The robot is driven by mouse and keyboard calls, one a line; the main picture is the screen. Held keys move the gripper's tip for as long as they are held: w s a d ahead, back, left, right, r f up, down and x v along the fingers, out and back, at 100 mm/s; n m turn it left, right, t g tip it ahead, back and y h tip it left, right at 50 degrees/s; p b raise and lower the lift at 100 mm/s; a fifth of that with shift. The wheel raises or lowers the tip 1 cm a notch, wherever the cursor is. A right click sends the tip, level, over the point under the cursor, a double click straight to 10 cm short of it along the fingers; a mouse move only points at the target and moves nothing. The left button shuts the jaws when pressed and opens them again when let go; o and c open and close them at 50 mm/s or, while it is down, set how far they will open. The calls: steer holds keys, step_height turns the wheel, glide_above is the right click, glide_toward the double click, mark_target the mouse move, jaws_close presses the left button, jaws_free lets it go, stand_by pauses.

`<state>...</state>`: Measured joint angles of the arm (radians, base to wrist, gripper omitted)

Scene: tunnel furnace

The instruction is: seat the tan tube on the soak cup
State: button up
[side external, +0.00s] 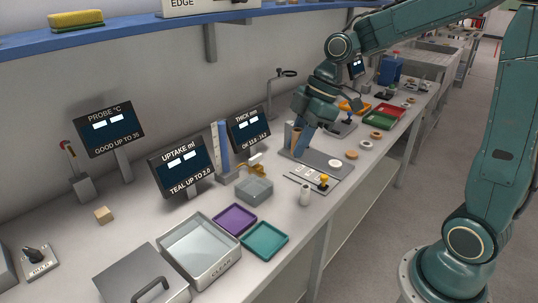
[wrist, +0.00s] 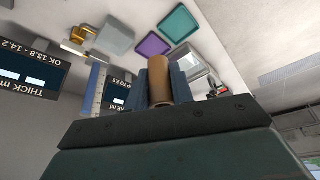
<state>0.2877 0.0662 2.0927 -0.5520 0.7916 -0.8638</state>
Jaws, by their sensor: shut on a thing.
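My gripper (side external: 299,143) is shut on the tan tube (wrist: 160,80), which stands between the two blue fingers in the wrist view. In the side external view the tan tube (side external: 296,138) is partly hidden by the fingers, low over the grey plate. I cannot tell whether its lower end touches the plate.
A purple tray (side external: 234,219), a teal tray (side external: 265,240) and a clear tub (side external: 212,273) lie to the left. Display screens (side external: 181,167) line the back.

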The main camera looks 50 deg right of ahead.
stand_by(0.4)
steer(key=shift+w+f, duration=0.35)
steer(key=shift+w, duration=0.3)
glide_above(255, 193)
step_height(255, 193, down, 12)
steer(key=shift+f, duration=0.2)
steer(key=shift+f, duration=1.6)
steer(key=shift+f, duration=0.25)
steer(key=shift+f, duration=0.95)
steer(key=shift+f, duration=0.45)
